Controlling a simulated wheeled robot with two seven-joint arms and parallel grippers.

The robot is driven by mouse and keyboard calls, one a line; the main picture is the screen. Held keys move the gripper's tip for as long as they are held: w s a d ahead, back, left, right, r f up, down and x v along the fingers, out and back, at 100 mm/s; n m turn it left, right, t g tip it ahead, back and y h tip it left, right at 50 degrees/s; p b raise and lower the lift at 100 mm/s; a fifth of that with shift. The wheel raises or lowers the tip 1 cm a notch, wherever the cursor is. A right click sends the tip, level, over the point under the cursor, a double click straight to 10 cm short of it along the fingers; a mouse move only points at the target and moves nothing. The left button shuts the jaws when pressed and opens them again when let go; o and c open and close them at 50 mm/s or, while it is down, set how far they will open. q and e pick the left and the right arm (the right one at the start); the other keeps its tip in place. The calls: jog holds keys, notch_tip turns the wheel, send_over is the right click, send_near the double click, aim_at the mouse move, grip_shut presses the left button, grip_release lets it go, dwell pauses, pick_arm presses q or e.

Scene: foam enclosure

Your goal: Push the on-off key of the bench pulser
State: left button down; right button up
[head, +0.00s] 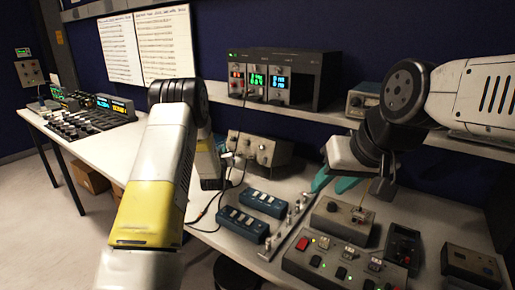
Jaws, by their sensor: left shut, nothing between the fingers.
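No readable label tells me which box is the bench pulser. Candidates on the bench are a grey box with a dark knob (343,221) and a wider panel with a red key and several other keys (338,266). My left gripper (229,158) is shut and empty, largely hidden behind my yellow and white forearm, near a grey knobbed box (259,149). My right gripper (335,184) has its teal fingers apart, above the bench just behind the grey box with the dark knob. I see nothing between those fingers.
Two blue switch boxes (242,223) and a narrow strip with posts (287,228) lie left of the wide panel. Dark boxes (402,246) crowd the right. A shelf (300,112) holds a rack with lit displays (283,78). The left table top (115,150) is partly clear.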

pick_arm(q)
jog(key=shift+w+d+f, duration=0.15)
jog(key=shift+w, duration=0.15)
dwell(0.5)
jog(key=shift+s+a+r, duration=0.2)
jog(key=shift+s, duration=0.15)
dwell(0.4)
jog(key=s+a+r, duration=0.2)
jog(key=s+a, duration=0.1)
jog(key=s, duration=0.1)
jog(key=shift+s, duration=0.35)
jog(key=shift+r, duration=0.1)
dwell(1.1)
